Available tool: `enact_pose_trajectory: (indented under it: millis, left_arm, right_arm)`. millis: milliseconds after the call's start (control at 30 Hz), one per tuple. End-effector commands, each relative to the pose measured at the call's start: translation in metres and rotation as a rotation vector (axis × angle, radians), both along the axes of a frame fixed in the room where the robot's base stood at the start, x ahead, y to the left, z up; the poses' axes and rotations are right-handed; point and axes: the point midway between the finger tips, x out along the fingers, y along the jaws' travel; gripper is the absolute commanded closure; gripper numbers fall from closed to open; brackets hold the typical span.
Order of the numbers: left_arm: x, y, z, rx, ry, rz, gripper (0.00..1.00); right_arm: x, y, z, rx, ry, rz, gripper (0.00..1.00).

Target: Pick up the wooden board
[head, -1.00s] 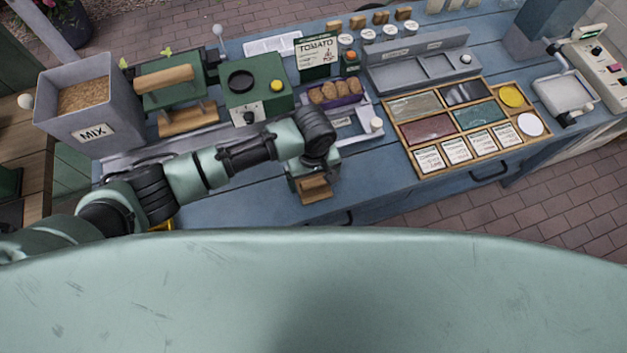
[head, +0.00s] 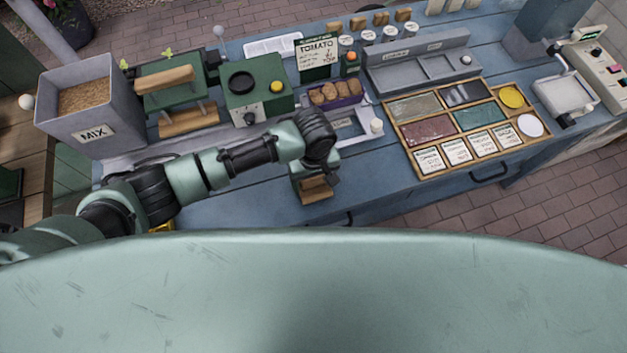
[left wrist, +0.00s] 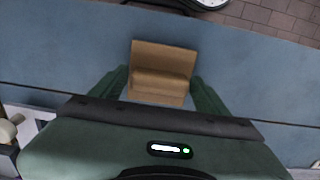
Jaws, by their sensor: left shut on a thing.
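The wooden board (head: 318,189) is a small light-brown piece at the front edge of the blue bench in the head view. In the left wrist view the wooden board (left wrist: 162,62) shows a flat face with a thicker step across it. My left gripper (head: 314,180) points down at it, and its two dark green fingers (left wrist: 160,88) are on the board's left and right sides, shut on it. Part of the board is hidden behind the gripper. I cannot tell whether it touches the bench. My right gripper is not in view.
The blue bench (head: 240,208) has free room in front. A wooden sectioned tray (head: 412,166) with cards lies to the right. A purple box of brown pots (head: 352,97) stands behind the gripper. A green machine (head: 262,103) and a grey MIX bin (head: 66,128) stand to the left.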

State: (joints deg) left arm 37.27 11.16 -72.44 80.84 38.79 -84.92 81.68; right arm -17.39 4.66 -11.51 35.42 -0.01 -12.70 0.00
Motion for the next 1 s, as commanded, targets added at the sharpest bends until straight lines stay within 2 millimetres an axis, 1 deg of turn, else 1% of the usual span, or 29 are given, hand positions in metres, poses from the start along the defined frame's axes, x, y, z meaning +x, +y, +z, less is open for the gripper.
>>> enact_pose_trajectory:
  millis: [167,400,500,600,667,700,833,1000]
  left_arm:
    - [0.001,-0.001,0.032,-0.006,-0.005,-0.002,0.65]
    - [0.001,-0.001,0.104,-0.005,-0.007,-0.003,0.65]
    - [0.001,-0.001,0.131,-0.005,-0.006,-0.002,0.65]
    - [0.001,-0.001,0.154,-0.004,-0.003,-0.002,0.65]
    - [0.001,-0.001,0.165,-0.003,-0.005,-0.002,0.65]
    - [0.002,0.000,0.174,-0.001,-0.006,-0.001,0.65]
    - [0.001,0.000,0.187,0.000,-0.002,-0.001,0.65]
    - [0.000,0.000,0.192,0.000,-0.001,-0.001,0.65]
  right_arm:
    - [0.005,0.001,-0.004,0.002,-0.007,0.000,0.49]
    - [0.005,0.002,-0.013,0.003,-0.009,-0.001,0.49]
    - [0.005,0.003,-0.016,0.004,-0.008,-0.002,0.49]
    - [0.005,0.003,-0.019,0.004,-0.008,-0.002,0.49]
    - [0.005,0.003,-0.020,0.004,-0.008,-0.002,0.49]
    - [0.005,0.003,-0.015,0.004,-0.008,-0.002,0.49]
    - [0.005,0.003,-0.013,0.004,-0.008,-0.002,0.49]
    - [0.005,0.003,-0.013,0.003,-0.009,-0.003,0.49]
